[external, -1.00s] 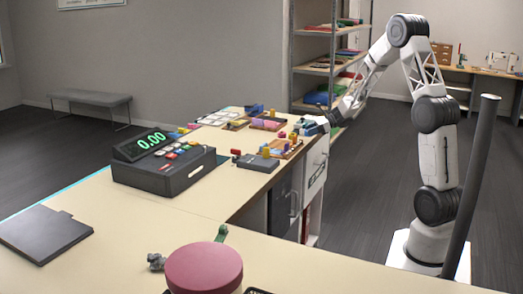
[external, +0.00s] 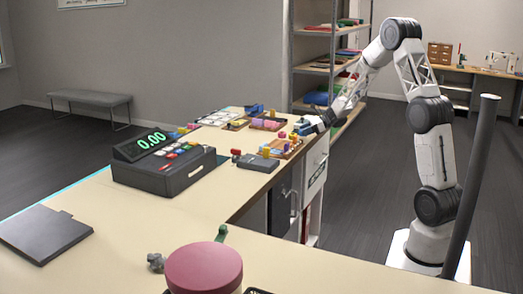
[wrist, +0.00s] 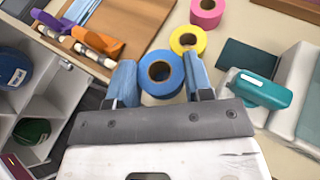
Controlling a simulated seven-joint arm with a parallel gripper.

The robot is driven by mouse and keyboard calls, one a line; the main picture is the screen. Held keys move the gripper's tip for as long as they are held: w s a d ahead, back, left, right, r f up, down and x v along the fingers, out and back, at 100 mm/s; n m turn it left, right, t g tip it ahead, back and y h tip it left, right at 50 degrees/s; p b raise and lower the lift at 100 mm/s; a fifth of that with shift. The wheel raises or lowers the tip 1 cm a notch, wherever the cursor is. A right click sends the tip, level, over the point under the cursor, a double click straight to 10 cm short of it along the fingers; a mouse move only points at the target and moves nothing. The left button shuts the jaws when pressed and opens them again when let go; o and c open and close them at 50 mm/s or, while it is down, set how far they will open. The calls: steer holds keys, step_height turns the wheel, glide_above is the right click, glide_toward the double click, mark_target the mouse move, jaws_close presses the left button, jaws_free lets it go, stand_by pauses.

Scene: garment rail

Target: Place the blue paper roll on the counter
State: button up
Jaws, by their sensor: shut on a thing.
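The blue paper roll (wrist: 147,77) shows in the wrist view with its round core facing me. My gripper (wrist: 159,76) is shut on it, with one blue finger on each side. In the external view my gripper (external: 312,124) is at the right edge of the counter (external: 130,215), and the roll cannot be made out there. I cannot tell whether the roll touches the counter. In the wrist view the counter top (wrist: 247,30) shows beyond the roll.
A yellow roll (wrist: 188,39) and a pink roll (wrist: 207,12) lie just beyond the blue one. A teal-handled thing (wrist: 265,91) is at right. Cubbies with a dark blue ball (wrist: 12,68) and a green ball (wrist: 32,130) are at left. A cash register (external: 165,160) stands farther along the counter.

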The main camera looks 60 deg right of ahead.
steer(key=shift+f, duration=1.4)
steer(key=shift+f, duration=0.15)
steer(key=o, duration=0.6)
steer(key=shift+o, duration=0.2)
steer(key=v, duration=1.2)
steer(key=shift+r, duration=0.2)
